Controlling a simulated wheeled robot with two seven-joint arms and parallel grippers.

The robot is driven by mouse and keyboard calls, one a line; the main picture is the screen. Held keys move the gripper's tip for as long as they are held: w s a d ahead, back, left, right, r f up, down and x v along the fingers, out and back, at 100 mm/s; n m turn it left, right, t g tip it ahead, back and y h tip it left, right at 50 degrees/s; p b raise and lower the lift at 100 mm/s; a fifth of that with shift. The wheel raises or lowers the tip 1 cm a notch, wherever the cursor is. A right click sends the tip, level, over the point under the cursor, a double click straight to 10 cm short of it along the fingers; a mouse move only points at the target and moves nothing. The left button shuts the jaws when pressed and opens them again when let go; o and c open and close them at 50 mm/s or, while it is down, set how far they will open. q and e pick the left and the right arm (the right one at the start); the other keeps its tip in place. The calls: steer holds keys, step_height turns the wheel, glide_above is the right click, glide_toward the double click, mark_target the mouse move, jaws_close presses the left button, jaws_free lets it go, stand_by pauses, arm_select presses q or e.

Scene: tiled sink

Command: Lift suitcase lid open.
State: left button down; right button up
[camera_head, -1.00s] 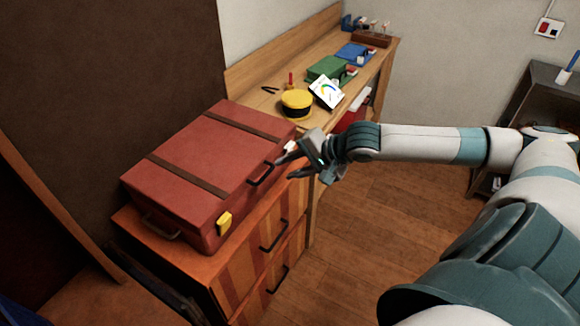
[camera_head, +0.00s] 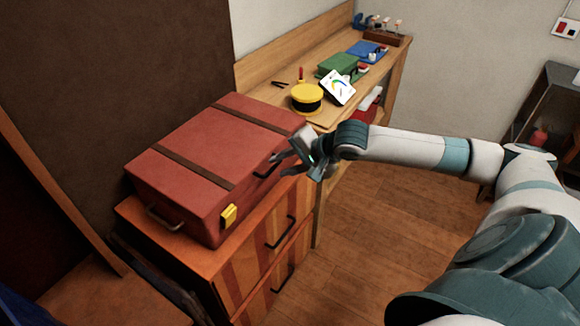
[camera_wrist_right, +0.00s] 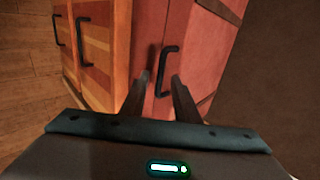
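The red suitcase (camera_head: 205,150) with two brown straps lies flat with its lid closed on a striped wooden cabinet (camera_head: 245,255). Its dark front handle (camera_head: 266,170) faces my right arm. A yellow latch (camera_head: 228,217) is on its front left. My right gripper (camera_head: 280,164) is at the right part of the handle, fingers apart. In the right wrist view, the front handle (camera_wrist_right: 166,72) shows upright between and just beyond the fingertips of the gripper (camera_wrist_right: 161,80). I cannot tell whether they touch. My left gripper is not in view.
A wooden workbench (camera_head: 290,98) behind the suitcase holds a yellow round container (camera_head: 306,98), a green case (camera_head: 337,66) and a blue item (camera_head: 362,50). A brown wall or panel (camera_head: 130,70) stands close behind the suitcase. The floor (camera_head: 370,240) at the right is open.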

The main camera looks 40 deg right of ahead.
mark_target(275, 167)
steer(key=x, duration=0.3)
steer(key=shift+w, duration=0.15)
steer(key=shift+a+f, duration=0.15)
steer(key=shift+f, duration=0.1)
steer(key=shift+a+f, duration=0.1)
steer(key=shift+f, duration=0.25)
steer(key=shift+w+a+f, duration=0.2)
steer(key=shift+w, duration=0.05)
jaws_close()
